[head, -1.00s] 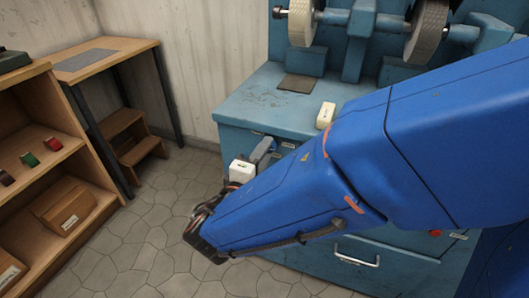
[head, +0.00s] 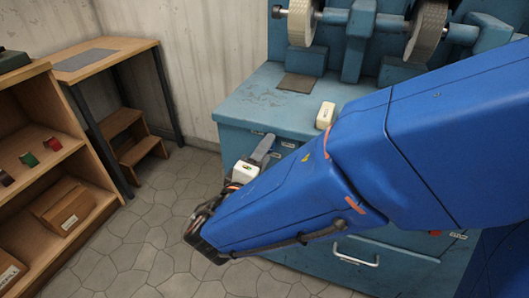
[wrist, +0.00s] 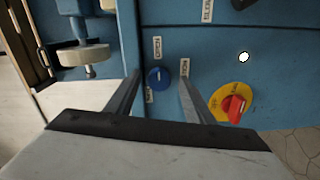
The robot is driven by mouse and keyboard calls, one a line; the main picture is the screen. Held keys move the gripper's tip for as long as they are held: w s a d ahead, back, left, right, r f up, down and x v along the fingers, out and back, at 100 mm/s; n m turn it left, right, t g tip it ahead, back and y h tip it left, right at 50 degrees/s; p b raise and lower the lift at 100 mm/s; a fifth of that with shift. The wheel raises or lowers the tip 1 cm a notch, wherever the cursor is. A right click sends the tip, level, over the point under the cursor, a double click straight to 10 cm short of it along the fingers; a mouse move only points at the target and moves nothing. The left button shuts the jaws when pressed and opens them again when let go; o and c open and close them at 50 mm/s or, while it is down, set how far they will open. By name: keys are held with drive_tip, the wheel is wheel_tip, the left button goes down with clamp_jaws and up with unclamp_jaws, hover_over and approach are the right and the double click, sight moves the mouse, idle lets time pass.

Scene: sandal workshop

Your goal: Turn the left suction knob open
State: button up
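A round blue knob (wrist: 158,77) with a pale pointer mark sits on the blue machine front in the wrist view. Small white labels are beside it, one seeming to read OPEN; the others are hard to read. My gripper (wrist: 160,78) is open, with one finger on each side of the knob. I cannot tell whether either finger touches it. In the head view my gripper (head: 264,152) is at the front of the blue bench cabinet (head: 240,109), and my blue arm hides most of that front and the knob.
A red switch on a yellow plate (wrist: 232,103) is close to the right finger. Grinding wheels (head: 427,30) stand above the bench, and a cream block (head: 325,115) lies on its top. A wooden shelf (head: 60,155) is at left. The floor (head: 150,225) between is clear.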

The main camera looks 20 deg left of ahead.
drive_tip(key=s+a, duration=0.1)
drive_tip(key=s, duration=1.6)
drive_tip(key=shift+s+a+r, duration=0.15)
drive_tip(key=shift+a+r, duration=0.05)
drive_tip(key=shift+r, duration=0.15)
